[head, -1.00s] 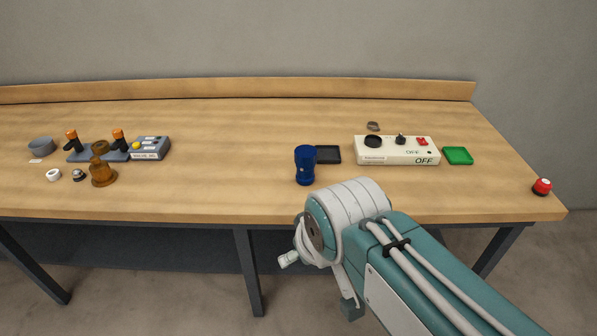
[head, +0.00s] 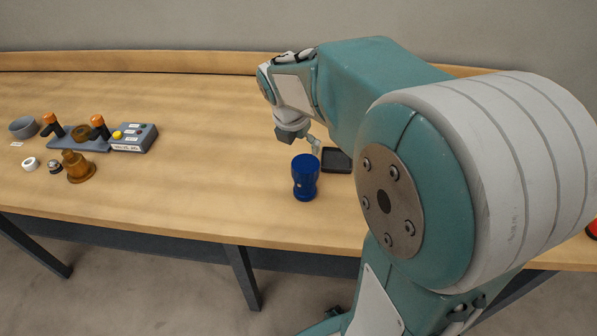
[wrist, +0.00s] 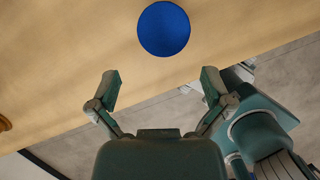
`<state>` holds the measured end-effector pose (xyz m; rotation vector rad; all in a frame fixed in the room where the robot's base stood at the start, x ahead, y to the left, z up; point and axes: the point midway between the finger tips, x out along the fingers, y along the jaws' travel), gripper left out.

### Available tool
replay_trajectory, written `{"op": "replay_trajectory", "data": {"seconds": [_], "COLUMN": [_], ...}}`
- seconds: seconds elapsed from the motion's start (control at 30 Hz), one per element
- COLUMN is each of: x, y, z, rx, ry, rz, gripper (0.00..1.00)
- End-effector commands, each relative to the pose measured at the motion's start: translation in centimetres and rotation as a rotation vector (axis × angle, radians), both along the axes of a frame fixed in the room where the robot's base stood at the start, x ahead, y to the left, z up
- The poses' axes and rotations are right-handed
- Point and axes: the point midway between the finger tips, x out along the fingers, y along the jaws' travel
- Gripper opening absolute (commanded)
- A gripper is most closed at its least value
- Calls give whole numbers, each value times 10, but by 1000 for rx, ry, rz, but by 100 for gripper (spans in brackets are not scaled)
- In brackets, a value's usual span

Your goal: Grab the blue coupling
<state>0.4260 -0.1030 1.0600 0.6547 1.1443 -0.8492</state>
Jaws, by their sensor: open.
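The blue coupling (head: 305,178) stands upright on the wooden table in the head view, near the front edge. In the wrist view the blue coupling (wrist: 163,29) shows from above as a round blue disc, ahead of the fingertips. My gripper (wrist: 158,88) is open and empty, its two fingers spread apart and short of the coupling in that picture. In the head view only a small part of my gripper (head: 312,143) shows, just behind and above the coupling; the rest is hidden by my arm.
A black tray (head: 337,160) lies right behind the coupling. To the left are a lever panel (head: 85,142), a grey button box (head: 135,138), a brown stepped part (head: 78,168) and small rings. The table between them and the coupling is clear. My arm hides most of the right side.

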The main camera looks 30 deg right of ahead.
Motion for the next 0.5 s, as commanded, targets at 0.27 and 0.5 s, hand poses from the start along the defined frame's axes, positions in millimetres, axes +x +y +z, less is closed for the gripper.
{"op": "replay_trajectory", "data": {"seconds": [0.27,0.5], "x": [8,13], "y": [-13,-19], "z": [-31,-57], "rx": [-11,-11], "ry": [27,22], "rz": [52,51], "gripper": [100,100]}}
